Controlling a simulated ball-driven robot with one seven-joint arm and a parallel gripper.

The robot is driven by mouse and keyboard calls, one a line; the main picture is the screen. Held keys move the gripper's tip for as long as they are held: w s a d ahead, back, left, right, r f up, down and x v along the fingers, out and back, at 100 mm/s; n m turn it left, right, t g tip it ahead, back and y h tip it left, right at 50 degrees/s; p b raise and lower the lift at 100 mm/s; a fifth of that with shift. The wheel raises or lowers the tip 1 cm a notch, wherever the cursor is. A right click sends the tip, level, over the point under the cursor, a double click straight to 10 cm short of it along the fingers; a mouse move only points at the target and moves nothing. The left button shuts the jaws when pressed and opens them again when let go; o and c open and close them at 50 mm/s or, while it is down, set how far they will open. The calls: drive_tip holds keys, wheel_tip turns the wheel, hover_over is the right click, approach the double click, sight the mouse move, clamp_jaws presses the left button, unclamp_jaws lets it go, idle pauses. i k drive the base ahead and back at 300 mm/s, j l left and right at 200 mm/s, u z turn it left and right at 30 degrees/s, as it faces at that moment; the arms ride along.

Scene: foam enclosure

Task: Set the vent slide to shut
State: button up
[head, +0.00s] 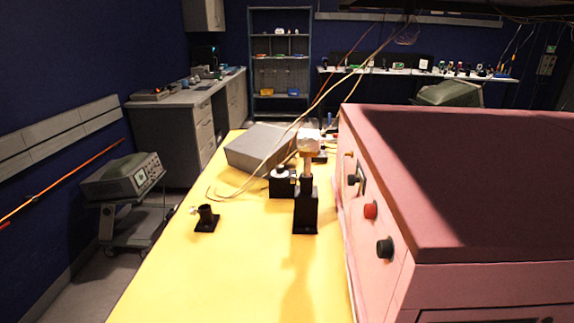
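The pink foam enclosure (480,233) fills the right side of the head view. Its left face carries a red knob (370,210), a black knob (385,248) nearer me, and a small dark fitting (353,180) farther back with a dark upright strip beside it. I cannot tell which part, if any, is the vent slide, or how it is set. The face is seen at a steep angle. The near face shows only the top of a recessed panel (480,316), cut off by the bottom edge. My gripper is not in view.
The yellow table (190,270) holds a tall black post (306,210) close to the enclosure, a small black holder (206,218) and a grey box (262,147). Loose cables hang above them. The table's front left is clear. An instrument cart (125,185) stands left.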

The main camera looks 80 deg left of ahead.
sight(352, 179)
drive_tip(key=u, duration=1.5)
drive_tip(key=z, duration=0.65)
drive_tip(key=j, duration=0.4)
drive_tip(key=k+j+z, duration=0.1)
drive_tip(key=j, duration=0.35)
